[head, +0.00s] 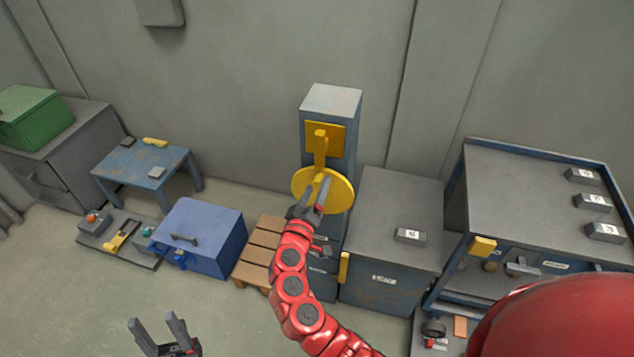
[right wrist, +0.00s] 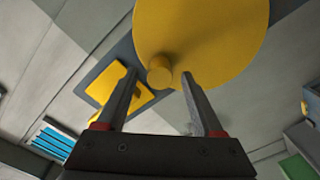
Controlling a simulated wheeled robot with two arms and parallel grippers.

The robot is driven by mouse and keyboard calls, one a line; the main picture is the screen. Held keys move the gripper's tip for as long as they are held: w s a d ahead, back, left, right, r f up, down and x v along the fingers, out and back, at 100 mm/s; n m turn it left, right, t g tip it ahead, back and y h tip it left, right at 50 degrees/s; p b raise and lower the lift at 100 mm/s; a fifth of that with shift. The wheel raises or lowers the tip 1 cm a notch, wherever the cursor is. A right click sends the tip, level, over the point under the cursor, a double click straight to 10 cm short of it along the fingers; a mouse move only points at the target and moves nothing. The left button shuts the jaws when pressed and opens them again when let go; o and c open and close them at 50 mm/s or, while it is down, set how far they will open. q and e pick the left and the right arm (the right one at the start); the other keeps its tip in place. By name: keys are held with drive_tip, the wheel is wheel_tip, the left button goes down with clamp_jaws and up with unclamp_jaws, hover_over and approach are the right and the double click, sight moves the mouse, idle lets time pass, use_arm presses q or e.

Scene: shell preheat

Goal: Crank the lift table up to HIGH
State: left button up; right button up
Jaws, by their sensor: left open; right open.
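A yellow crank disc (head: 340,193) is at the front of a blue-grey column (head: 332,98), below a yellow plate (head: 339,136). In the right wrist view the disc (right wrist: 215,30) fills the top, with a round yellow knob (right wrist: 159,72) sticking out of it. My right gripper (head: 316,192) is open in front of the disc. In the right wrist view the knob shows between its two fingertips (right wrist: 159,77), apparently not gripped. My left gripper (head: 153,320) is open and empty, low above the floor. I cannot tell which piece is the lift table or its height.
A wooden pallet (head: 262,242) and a blue box (head: 205,225) stand left of the column. A small blue table (head: 140,158) is further left. A grey cabinet (head: 393,220) and a shelved bench (head: 530,185) stand to the right. Open floor lies at front left.

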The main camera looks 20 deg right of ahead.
drive_tip(key=shift+w+d, duration=0.35)
drive_tip(key=shift+w, duration=0.2)
clamp_jaws()
idle(1.1)
